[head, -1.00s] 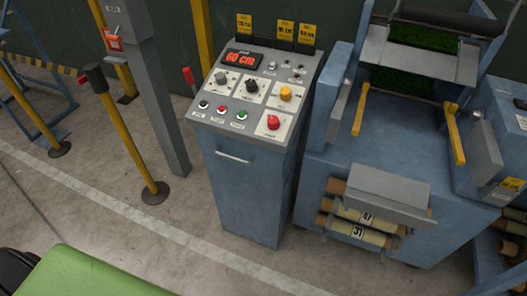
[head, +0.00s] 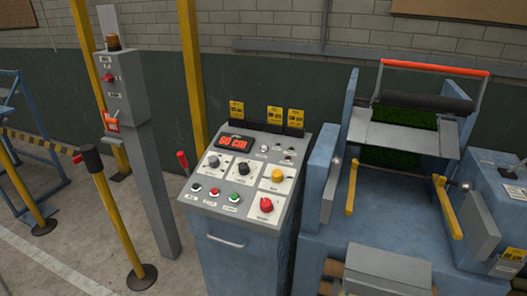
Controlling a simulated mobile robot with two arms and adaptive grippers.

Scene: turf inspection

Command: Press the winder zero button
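A blue control console (head: 238,262) stands left of the winding machine, with a tilted grey panel on top. The panel has a lit red display (head: 233,142) that seems to read 60 CM. Along its front edge are a black button (head: 197,188), a red button (head: 214,192) and a green button (head: 234,197). A red mushroom knob (head: 266,205) sits at front right. Grey (head: 214,161), black (head: 243,168) and yellow (head: 278,175) knobs are behind. The labels are too small to tell which button is winder zero. Neither gripper is in view.
The blue machine (head: 400,225) with a roller and green turf stands close to the console's right. At left are a grey post with a control box (head: 123,88), a yellow post (head: 118,228) and a red-handled lever (head: 183,160).

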